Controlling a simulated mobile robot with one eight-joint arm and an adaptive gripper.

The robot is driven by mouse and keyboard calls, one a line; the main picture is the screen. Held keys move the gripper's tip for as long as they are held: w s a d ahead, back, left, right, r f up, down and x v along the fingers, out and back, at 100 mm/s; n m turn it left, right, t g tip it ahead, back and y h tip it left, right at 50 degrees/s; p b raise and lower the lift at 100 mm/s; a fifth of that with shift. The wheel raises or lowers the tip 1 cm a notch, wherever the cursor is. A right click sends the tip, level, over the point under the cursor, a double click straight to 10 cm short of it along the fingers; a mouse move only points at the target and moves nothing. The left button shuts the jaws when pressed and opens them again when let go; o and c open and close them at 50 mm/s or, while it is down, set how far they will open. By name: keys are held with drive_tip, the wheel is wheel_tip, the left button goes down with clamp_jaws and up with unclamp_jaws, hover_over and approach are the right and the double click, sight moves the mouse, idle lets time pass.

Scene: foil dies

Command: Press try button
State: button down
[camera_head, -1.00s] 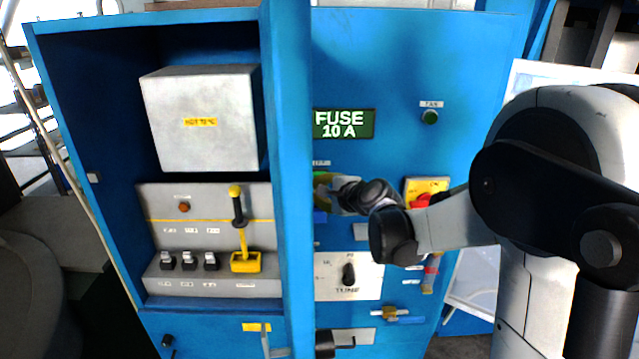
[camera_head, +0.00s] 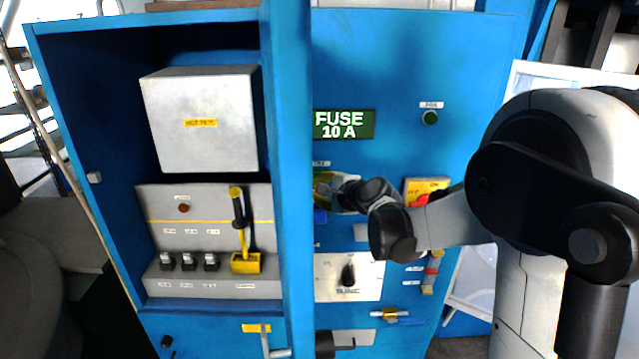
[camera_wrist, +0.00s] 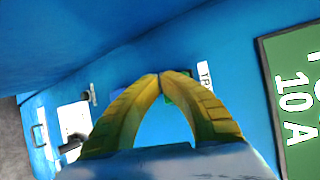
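My gripper (camera_head: 324,190) is at the blue panel's left part, just right of the tall blue divider and below the green FUSE 10 A sign (camera_head: 344,124). In the wrist view its two yellow fingers (camera_wrist: 160,76) meet at the tips, with nothing seen between them. A small white label (camera_head: 321,163) sits just above the gripper; in the wrist view a partly covered label (camera_wrist: 205,75) is beside the right finger. The try button is not clearly seen; the fingers may hide it. I cannot tell whether the fingertips touch the panel.
The blue divider (camera_head: 287,180) stands out close to my gripper's left. A green round button (camera_head: 430,117) is at the upper right. A black knob on a white plate (camera_head: 330,290) is below. Left, an open bay holds a grey box (camera_head: 200,130) and a yellow-black lever (camera_head: 240,225).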

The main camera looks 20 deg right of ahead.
drive_tip(key=shift+w, duration=0.2)
drive_tip(key=shift+s, duration=0.1)
idle(0.4)
drive_tip(key=shift+s+a, duration=0.2)
drive_tip(key=shift+s, duration=0.7)
drive_tip(key=shift+w, duration=0.1)
drive_tip(key=shift+s+a, duration=0.2)
drive_tip(key=shift+s, duration=0.6)
drive_tip(key=shift+s+a, duration=0.25)
drive_tip(key=shift+s, duration=0.6)
drive_tip(key=shift+s+a, duration=0.2)
drive_tip(key=shift+s, duration=0.6)
